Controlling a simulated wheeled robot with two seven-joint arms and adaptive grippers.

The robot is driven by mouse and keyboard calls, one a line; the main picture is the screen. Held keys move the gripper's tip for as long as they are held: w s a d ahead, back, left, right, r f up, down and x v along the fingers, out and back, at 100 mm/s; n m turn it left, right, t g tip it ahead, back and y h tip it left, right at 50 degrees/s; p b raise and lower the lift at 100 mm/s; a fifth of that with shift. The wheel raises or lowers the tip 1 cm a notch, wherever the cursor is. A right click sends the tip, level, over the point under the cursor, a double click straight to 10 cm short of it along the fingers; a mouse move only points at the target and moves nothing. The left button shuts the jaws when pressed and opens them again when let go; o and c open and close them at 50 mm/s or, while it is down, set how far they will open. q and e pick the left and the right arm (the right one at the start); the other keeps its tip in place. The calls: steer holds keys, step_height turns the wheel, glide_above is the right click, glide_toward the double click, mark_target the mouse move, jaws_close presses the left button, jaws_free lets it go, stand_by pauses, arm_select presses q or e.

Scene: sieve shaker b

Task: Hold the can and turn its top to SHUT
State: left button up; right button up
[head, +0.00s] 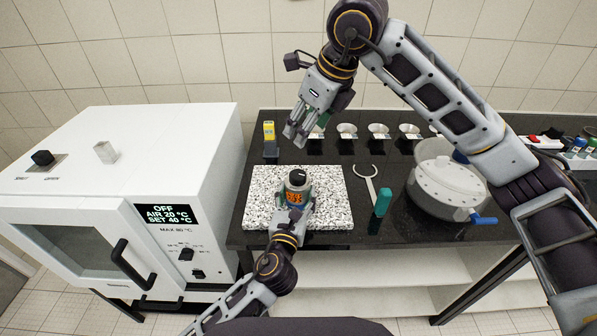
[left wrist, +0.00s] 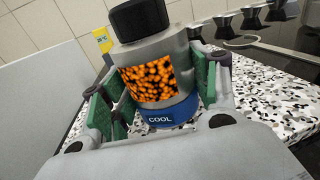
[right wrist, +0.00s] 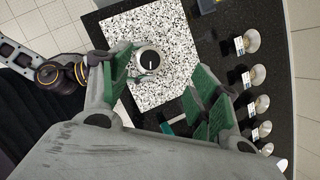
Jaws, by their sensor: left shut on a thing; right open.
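The can (head: 296,196) stands upright on the speckled slab. It has a grey body, an orange-and-black patterned window and a blue band (left wrist: 172,113) reading COOL. Its black top (head: 298,177) bears a white line, seen from above in the right wrist view (right wrist: 149,61). My left gripper (head: 294,207) is shut on the can's body from the near side, green pads on both sides of it. My right gripper (head: 296,133) is open and empty, above and beyond the can; in its wrist view the top shows between its spread fingers. I cannot read a SHUT mark.
The speckled slab (head: 333,212) lies on the black bench. A white oven (head: 160,150) stands left. Behind are a yellow-labelled item (head: 269,132) and several small cups.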

step_height(320, 180, up, 3)
steer(key=a, duration=0.2)
steer(key=n+g+h, duration=0.3)
steer(key=n+g, duration=0.1)
steer(key=n, duration=0.4)
glide_above(299, 173)
step_height(299, 173, down, 6)
steer(key=shift+s+n, duration=0.1)
steer(key=shift+n, duration=0.6)
steer(key=shift+f, duration=0.15)
steer(key=shift+f, duration=5.9)
